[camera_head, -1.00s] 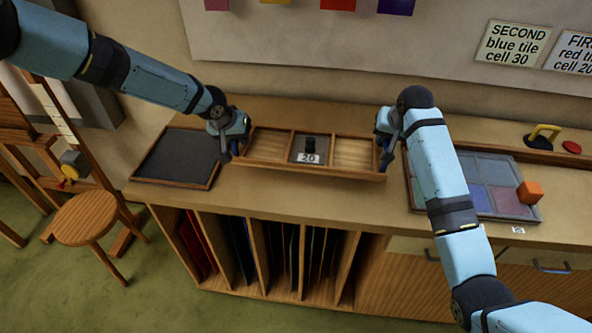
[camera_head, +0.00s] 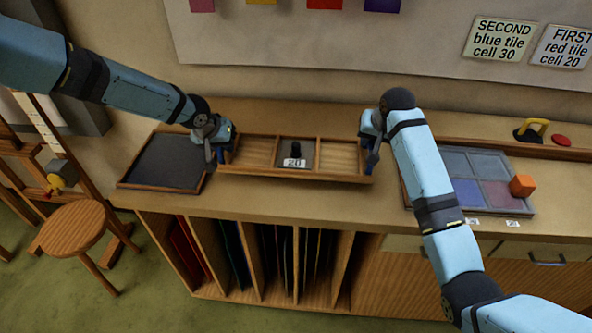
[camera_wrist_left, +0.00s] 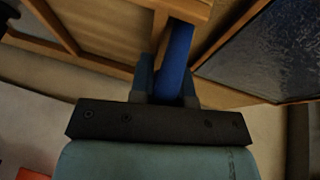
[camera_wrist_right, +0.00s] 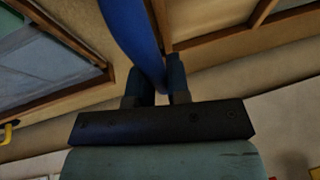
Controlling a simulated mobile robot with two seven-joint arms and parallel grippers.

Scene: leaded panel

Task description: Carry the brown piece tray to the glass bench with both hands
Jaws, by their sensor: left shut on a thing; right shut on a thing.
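The brown piece tray (camera_head: 330,176) is a wooden tray with three compartments over the bench top (camera_head: 330,207). Its middle compartment holds a dark piece with a black knob (camera_head: 296,148) and a label reading 20; the side compartments look empty. My left gripper (camera_head: 221,158) is shut on the tray's left end, and my right gripper (camera_head: 371,155) is shut on its right end. In the left wrist view the jaws (camera_wrist_left: 168,85) close at a blue handle by the tray. In the right wrist view the jaws (camera_wrist_right: 158,90) close at another blue handle. I cannot tell whether the tray touches the bench.
A dark framed board (camera_head: 165,162) lies just left of the tray. To the right is a framed panel (camera_head: 490,172) of grey, blue and reddish cells, with an orange cube (camera_head: 522,186) at its edge. A yellow-handled tool (camera_head: 532,130) sits behind. A round stool (camera_head: 74,228) stands at left.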

